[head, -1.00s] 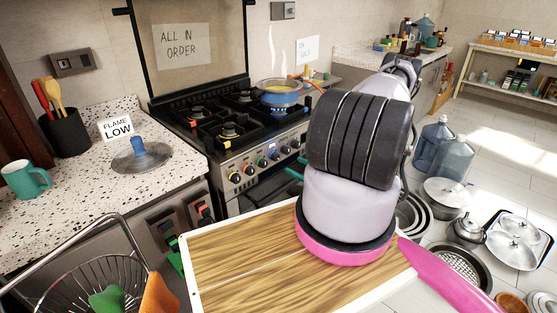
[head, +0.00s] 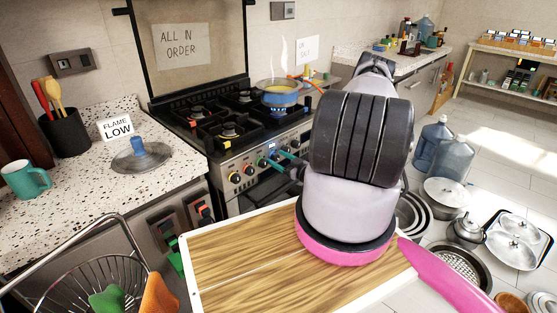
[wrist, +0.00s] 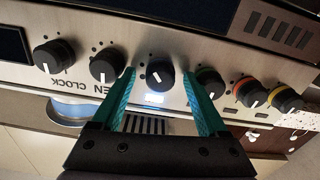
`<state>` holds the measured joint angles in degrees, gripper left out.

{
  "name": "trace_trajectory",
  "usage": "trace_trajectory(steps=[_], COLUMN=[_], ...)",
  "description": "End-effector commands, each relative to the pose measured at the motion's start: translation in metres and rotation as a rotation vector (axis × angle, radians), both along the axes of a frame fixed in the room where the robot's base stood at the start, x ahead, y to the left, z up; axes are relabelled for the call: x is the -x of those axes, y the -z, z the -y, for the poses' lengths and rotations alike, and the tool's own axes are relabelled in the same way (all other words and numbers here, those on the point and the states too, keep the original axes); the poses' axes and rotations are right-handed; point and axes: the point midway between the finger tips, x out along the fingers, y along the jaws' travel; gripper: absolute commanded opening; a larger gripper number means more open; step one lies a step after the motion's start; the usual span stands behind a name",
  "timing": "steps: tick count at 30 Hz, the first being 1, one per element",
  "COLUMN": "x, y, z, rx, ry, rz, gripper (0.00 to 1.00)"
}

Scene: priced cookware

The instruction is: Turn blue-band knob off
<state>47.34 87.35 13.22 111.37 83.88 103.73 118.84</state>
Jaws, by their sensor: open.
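The blue-band knob (wrist: 160,72) is a dark knob in the middle of the wrist view, on the steel stove front. Its white mark slants slightly in the picture; most of its band is hard to make out. My gripper (wrist: 159,77) has its two teal fingers apart, one on each side of this knob, with small gaps visible. In the head view my gripper (head: 279,157) reaches the stove's knob row, and my arm hides part of that row.
Neighbouring knobs are close: a green-band one (wrist: 209,82) to the right and the oven knob (wrist: 106,66) to the left. A wooden board (head: 240,265) is in front.

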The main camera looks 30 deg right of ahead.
Motion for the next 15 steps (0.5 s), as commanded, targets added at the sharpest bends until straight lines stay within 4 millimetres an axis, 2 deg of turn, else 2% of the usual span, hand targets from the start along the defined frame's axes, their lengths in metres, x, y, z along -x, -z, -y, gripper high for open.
trace_trajectory(steps=[5,6,8,9,11,12,15], x=[-0.0001,-0.0001,-0.0001,0.0000,0.0000,0.0000,0.0001], y=[-0.0001,-0.0001,-0.0001,-0.0001,-0.0001,-0.0001,-0.0001], z=[-0.0001,-0.0001,-0.0001,-0.0001,-0.0001,-0.0001,-0.0001], rx=[0.000,0.000,0.000,0.000,0.000,0.000,0.002], ry=[0.000,0.000,0.000,0.000,0.000,0.000,0.000], rz=[0.000,0.000,0.000,0.000,0.000,0.000,0.001], gripper=[0.77,0.69,0.46,0.31,0.08,0.00,0.00])
